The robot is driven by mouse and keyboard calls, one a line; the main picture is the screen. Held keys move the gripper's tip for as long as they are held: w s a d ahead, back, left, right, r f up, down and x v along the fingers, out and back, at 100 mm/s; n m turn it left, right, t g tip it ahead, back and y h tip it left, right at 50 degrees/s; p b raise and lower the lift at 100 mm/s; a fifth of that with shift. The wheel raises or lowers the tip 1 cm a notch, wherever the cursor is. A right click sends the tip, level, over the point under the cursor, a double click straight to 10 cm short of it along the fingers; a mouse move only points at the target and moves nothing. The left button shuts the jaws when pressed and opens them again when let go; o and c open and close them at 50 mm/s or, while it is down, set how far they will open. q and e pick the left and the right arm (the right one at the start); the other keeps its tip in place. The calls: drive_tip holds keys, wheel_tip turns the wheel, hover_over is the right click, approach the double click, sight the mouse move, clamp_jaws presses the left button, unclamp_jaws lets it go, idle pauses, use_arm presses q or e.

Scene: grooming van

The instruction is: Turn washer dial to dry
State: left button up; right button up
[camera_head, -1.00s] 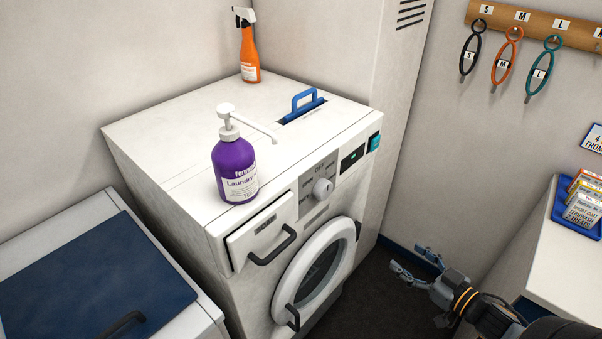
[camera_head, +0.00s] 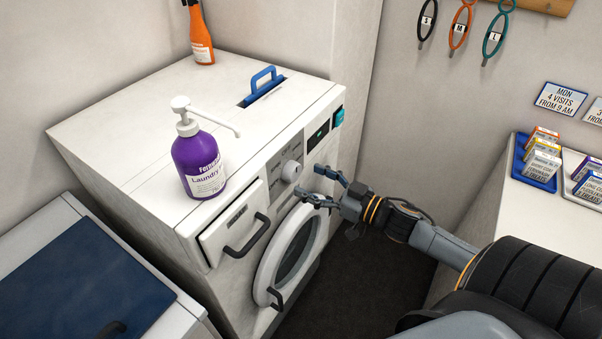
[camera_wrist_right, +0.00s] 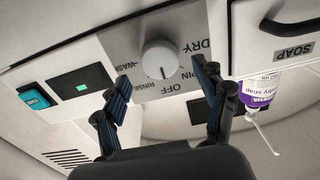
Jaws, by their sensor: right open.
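The washer (camera_head: 190,110) is white with a round door. Its dial (camera_head: 291,171) is a pale knob on a grey panel of the front face. In the right wrist view the dial (camera_wrist_right: 160,58) appears upside down, ringed by the labels DRY, SPIN, OFF, RINSE and WASH. A small dark mark on the knob seems to face the OFF side. My right gripper (camera_head: 309,180) is open and empty, just right of and in front of the dial. In the wrist view its fingers (camera_wrist_right: 162,82) stand either side of the dial, apart from it. My left gripper is out of view.
A purple laundry soap pump bottle (camera_head: 200,160) and an orange spray bottle (camera_head: 202,40) stand on the washer. The soap drawer handle (camera_head: 248,236) and door handle (camera_head: 275,298) stick out. A teal button (camera_head: 339,116) is right of the display. A counter with trays is at right.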

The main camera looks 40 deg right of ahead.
sight(296, 174)
drive_tip(key=shift+x, duration=1.75)
drive_tip(key=shift+c, duration=0.2)
drive_tip(key=c, duration=1.1)
